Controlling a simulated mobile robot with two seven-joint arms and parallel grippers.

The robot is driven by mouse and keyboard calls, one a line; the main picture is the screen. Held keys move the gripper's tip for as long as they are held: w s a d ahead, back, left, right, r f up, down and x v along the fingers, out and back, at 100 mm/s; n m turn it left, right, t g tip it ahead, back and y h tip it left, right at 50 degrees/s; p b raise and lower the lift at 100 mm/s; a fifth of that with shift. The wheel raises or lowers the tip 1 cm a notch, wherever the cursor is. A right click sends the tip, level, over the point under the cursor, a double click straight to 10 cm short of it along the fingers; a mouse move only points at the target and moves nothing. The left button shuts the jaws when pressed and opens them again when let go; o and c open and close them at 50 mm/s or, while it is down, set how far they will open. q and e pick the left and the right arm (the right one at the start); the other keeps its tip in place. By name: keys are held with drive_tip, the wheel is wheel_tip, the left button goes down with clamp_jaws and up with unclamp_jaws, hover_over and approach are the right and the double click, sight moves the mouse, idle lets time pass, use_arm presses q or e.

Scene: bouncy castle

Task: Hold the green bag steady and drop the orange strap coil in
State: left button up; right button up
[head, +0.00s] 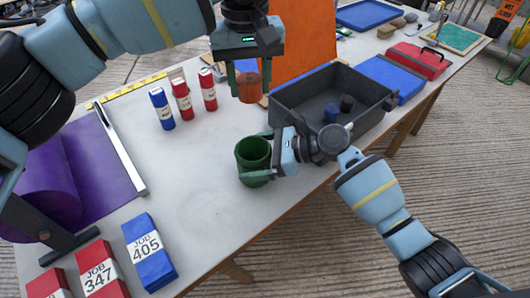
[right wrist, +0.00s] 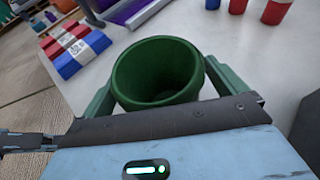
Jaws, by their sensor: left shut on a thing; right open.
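The green bag (head: 253,155), a round open-topped container, stands upright on the table in the middle of the head view. It also shows in the right wrist view (right wrist: 158,75), with its inside empty. My right gripper (head: 262,160) is open, with its fingers on either side of the bag; I cannot tell whether they touch it. The orange strap coil (head: 248,90) is between the fingers of my left gripper (head: 247,80), which is shut on it. The coil hangs in the air, further back than the bag in the head view and above the table.
A grey bin (head: 345,95) with small dark and blue items stands right of the bag. Blue and red bottles (head: 182,98) stand behind left. A purple roll (head: 55,185) and job-numbered packs (head: 148,250) lie left. The table left of the bag is clear.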

drive_tip(key=shift+a, duration=0.15)
drive_tip(key=shift+c, duration=0.4)
drive_tip(key=c, duration=1.2)
use_arm(q)
wheel_tip(320, 180, down, 13)
idle(0.9)
drive_tip(key=o, duration=1.1)
wheel_tip(320, 180, up, 12)
